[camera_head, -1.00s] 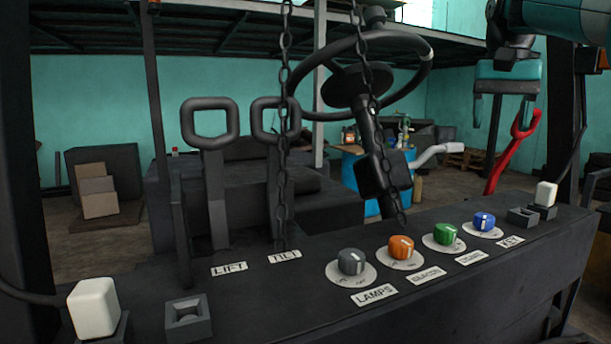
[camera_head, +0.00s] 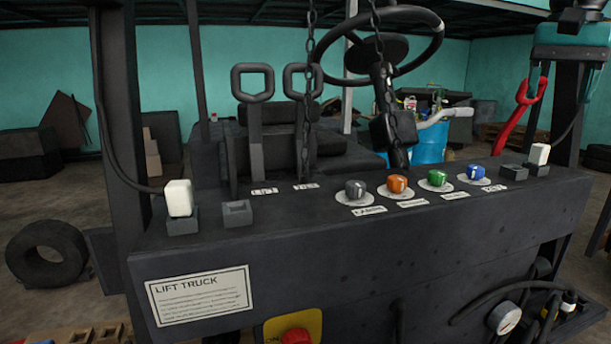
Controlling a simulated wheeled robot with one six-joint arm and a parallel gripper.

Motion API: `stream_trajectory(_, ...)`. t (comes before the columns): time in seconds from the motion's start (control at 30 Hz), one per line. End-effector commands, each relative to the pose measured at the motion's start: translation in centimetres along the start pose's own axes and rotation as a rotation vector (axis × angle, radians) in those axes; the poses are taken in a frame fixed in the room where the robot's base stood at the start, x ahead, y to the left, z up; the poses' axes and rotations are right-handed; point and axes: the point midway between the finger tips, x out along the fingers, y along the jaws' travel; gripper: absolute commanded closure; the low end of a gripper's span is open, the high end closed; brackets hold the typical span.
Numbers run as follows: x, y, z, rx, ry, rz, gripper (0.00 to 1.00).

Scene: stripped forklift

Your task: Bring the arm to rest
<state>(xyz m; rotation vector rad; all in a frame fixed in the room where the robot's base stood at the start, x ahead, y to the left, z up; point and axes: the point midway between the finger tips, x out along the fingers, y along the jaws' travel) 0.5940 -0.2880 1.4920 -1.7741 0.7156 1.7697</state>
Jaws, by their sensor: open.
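My gripper (camera_head: 558,82) hangs at the upper right, teal with dark fingers pointing down. It is open, with nothing seen between the fingers. It appears in front of the right post and beside the red lever (camera_head: 522,112). Part of my arm is cut off by the top edge of the view. The forklift's dash (camera_head: 340,235) spans the picture, with grey, orange, green and blue knobs (camera_head: 397,184) along its top.
Two loop-handled levers (camera_head: 253,110), hanging chains (camera_head: 307,120) and a steering wheel (camera_head: 437,45) rise behind the dash. White blocks on cables (camera_head: 179,198) sit at both ends.

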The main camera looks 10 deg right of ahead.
Motion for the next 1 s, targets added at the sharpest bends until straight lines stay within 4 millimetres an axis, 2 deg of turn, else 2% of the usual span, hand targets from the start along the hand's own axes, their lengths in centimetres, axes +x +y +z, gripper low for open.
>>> stream_trajectory(0.07,0.0,0.0,0.0,0.000,0.000,0.000,0.34)
stream_trajectory(0.37,2.4,-2.7,1.8,-0.141,0.013,0.000,0.34)
stream_trajectory(0.53,4.5,-4.9,3.6,-0.264,0.025,-0.007,0.34)
stream_trajectory(0.67,6.9,-7.1,6.1,-0.396,0.033,-0.020,0.34)
stream_trajectory(0.77,9.3,-9.0,8.7,-0.521,0.039,-0.040,0.34)
stream_trajectory(0.87,12.4,-10.9,12.6,-0.677,0.042,-0.074,0.34)
stream_trajectory(0.97,16.5,-12.6,18.5,-0.880,0.039,-0.135,0.34)
stream_trajectory(1.0,18.2,-13.0,21.2,-0.963,0.035,-0.165,0.34)
